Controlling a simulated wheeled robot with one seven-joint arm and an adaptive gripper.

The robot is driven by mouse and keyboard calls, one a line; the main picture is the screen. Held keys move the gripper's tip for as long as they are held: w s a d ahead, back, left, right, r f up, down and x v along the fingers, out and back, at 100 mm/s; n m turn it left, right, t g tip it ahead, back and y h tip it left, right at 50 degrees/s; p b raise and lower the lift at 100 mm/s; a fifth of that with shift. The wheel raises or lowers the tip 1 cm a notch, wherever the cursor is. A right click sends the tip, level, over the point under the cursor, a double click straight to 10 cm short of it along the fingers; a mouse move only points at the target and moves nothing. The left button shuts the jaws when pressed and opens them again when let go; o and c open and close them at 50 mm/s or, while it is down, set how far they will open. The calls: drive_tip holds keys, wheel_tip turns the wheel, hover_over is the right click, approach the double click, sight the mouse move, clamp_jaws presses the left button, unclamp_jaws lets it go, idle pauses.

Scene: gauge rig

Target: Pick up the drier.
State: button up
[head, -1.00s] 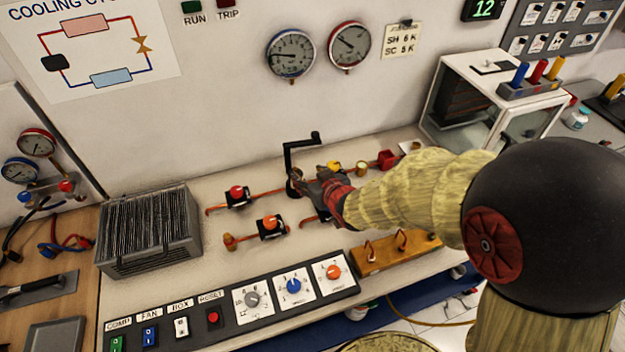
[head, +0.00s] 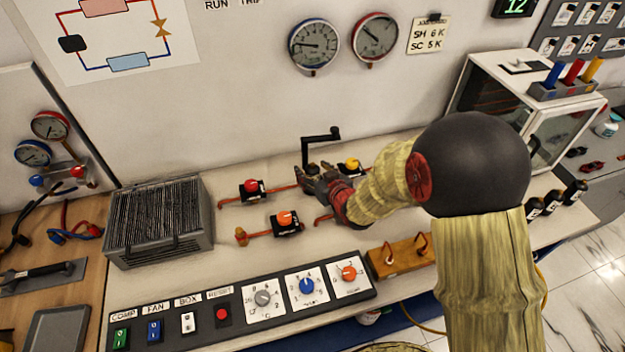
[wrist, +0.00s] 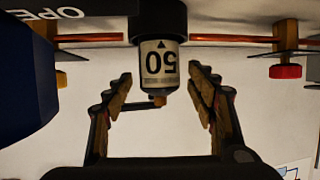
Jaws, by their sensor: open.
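A short dark cylinder with a pale label reading "50" and an arrow (wrist: 158,60) looks like the drier. In the wrist view it is upright in the picture, with a wide black part above and a small copper stub at its lower end. My gripper (wrist: 160,85) is open, one finger on each side of the cylinder's lower part, with a gap on both sides. In the head view my gripper (head: 310,180) is over the bench at the foot of a black crank-shaped handle (head: 320,138). The drier is hidden there behind my gripper.
Copper pipes with red, orange and yellow valve knobs (head: 284,218) run close by. A finned grey box (head: 158,222) stands left, a wooden block with copper bends (head: 400,256) in front. Several dark bottles (head: 554,201) stand right. A dark blue shape (wrist: 25,80) fills the wrist view's left.

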drive_tip(key=shift+w+a, duration=0.1)
drive_tip(key=shift+w, duration=0.1)
drive_tip(key=shift+c, duration=0.9)
drive_tip(key=c, duration=1.3)
